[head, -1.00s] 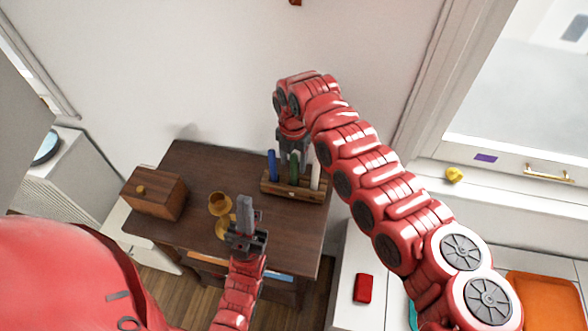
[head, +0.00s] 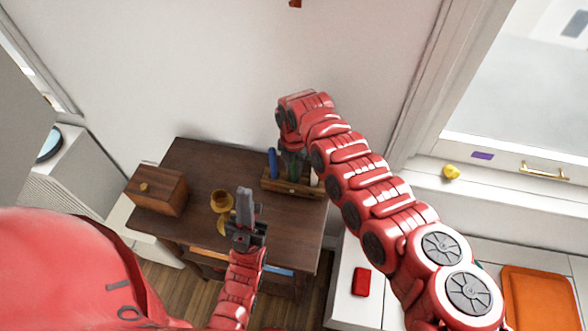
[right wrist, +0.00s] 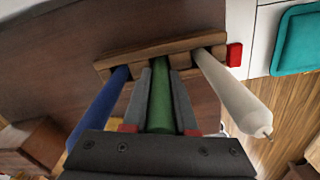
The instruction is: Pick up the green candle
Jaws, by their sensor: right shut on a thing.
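The green candle (head: 293,172) stands in the wooden holder (head: 285,187) at the back right of the dark table, between a blue candle (head: 272,162) and a white candle (head: 314,180). My right gripper (head: 291,155) has come down from above and is shut on the green candle. In the right wrist view the green candle (right wrist: 161,105) lies between the two grey fingers, with its lower end at the holder (right wrist: 165,53). My left gripper (head: 247,207) is in front of the table, away from the candles. Whether its fingers are open is unclear.
The blue (right wrist: 98,108) and white (right wrist: 232,95) candles stand close on either side of my right gripper. A wooden box (head: 157,190) and a brass cup (head: 221,200) are on the dark table (head: 200,160). A red object (head: 361,282) lies on the white surface at right.

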